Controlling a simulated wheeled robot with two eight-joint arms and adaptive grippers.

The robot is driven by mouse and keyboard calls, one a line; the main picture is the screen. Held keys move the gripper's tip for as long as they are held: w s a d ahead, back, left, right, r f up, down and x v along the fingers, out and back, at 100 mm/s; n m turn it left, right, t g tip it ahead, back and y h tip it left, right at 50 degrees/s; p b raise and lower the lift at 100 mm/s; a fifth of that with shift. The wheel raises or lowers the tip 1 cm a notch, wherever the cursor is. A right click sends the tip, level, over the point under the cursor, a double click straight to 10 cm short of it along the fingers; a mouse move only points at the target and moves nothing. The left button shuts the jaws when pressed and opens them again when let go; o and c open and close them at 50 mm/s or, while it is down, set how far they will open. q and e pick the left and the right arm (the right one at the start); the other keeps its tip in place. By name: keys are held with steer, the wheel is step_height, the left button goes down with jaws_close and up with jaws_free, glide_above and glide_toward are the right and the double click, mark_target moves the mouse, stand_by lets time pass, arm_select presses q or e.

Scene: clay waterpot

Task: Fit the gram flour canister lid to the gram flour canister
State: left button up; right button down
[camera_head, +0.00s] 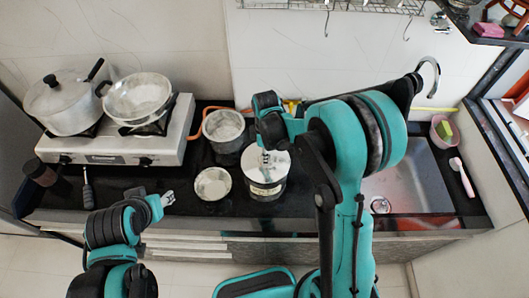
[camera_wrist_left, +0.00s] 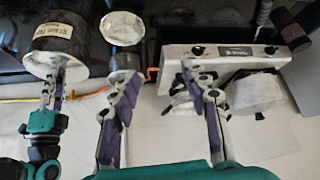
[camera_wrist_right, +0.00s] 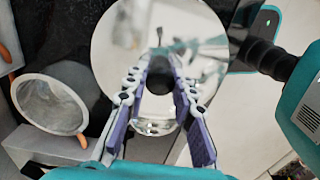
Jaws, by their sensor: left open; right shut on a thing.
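The gram flour canister (camera_head: 266,191) stands on the dark counter, its label facing the front. Its label also shows in the left wrist view (camera_wrist_left: 52,32). The round metallic canister lid (camera_head: 277,160) lies over the canister's top. In the right wrist view the lid (camera_wrist_right: 115,45) is a broad shiny disc. My right gripper (camera_wrist_right: 158,72) is shut on its dark knob, and part of the canister (camera_wrist_right: 153,127) shows below. I cannot tell whether the lid touches the rim all round. My left gripper (camera_head: 168,199) is open and empty, left of the canister at the counter's front.
A small round vessel (camera_head: 213,184) stands left of the canister, and an orange-handled vessel (camera_head: 224,126) stands behind. The stove (camera_head: 115,151) holds a lidded pot (camera_head: 64,106) and a pan (camera_head: 138,98). The sink (camera_head: 415,185) lies to the right.

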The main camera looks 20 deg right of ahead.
steer(key=c, duration=1.2)
jaws_free()
steer(key=shift+w+r, duration=0.1)
steer(key=shift+r, duration=0.15)
arm_select(q)
steer(key=shift+w, duration=0.1)
arm_select(e)
step_height(320, 180, up, 12)
steer(key=shift+f, duration=0.25)
